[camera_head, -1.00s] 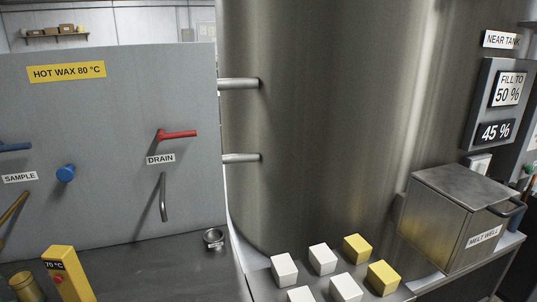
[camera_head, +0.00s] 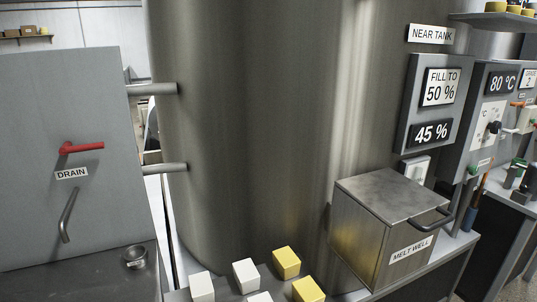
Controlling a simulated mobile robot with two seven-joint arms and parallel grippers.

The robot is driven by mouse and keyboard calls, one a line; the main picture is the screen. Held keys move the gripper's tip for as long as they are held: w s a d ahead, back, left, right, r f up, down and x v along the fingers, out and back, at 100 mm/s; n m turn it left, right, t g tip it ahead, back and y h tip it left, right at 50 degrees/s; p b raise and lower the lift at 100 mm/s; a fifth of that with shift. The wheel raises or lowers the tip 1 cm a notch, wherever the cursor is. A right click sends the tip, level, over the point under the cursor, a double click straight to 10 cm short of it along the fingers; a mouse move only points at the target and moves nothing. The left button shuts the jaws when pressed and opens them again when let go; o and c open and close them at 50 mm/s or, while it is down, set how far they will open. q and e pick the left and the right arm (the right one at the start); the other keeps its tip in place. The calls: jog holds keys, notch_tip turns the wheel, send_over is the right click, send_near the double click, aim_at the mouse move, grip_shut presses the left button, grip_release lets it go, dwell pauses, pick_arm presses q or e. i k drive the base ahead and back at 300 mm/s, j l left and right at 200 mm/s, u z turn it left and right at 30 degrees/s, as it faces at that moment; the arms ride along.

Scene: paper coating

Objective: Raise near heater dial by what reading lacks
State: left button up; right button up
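The heater dial (camera_head: 493,127) is a dark knob on a white plate, on a grey panel at the far right. Its display (camera_head: 501,83) above reads 80 °C. Whether this is the near heater's dial I cannot tell, as its label is too small to read. The near tank (camera_head: 260,120) fills the middle. Its panel has a sign (camera_head: 441,87) reading FILL TO 50 % and a level display (camera_head: 431,133) reading 45 %. Neither of my grippers is in view.
The melt well box (camera_head: 385,200) with a handle stands below the tank panel. White blocks (camera_head: 246,275) and yellow blocks (camera_head: 287,262) sit at the bottom. A red drain lever (camera_head: 82,148) is on the left grey panel. A small metal cup (camera_head: 135,258) stands below it.

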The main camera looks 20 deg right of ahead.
aim_at(494, 128)
jog(key=i+l+z, duration=0.1)
jog(key=l, duration=0.3)
jog(key=i+l+z, duration=0.1)
jog(key=l, duration=0.35)
jog(key=i+l+z, duration=0.15)
jog(key=l, duration=0.25)
jog(key=i+l+z, duration=0.1)
jog(key=l, duration=0.3)
jog(key=i+l+z, duration=0.1)
jog(key=l, duration=0.3)
jog(key=i+l+z, duration=0.1)
jog(key=l, duration=0.25)
jog(key=i+l+z, duration=0.1)
jog(key=i+l, duration=0.15)
jog(key=l, duration=0.1)
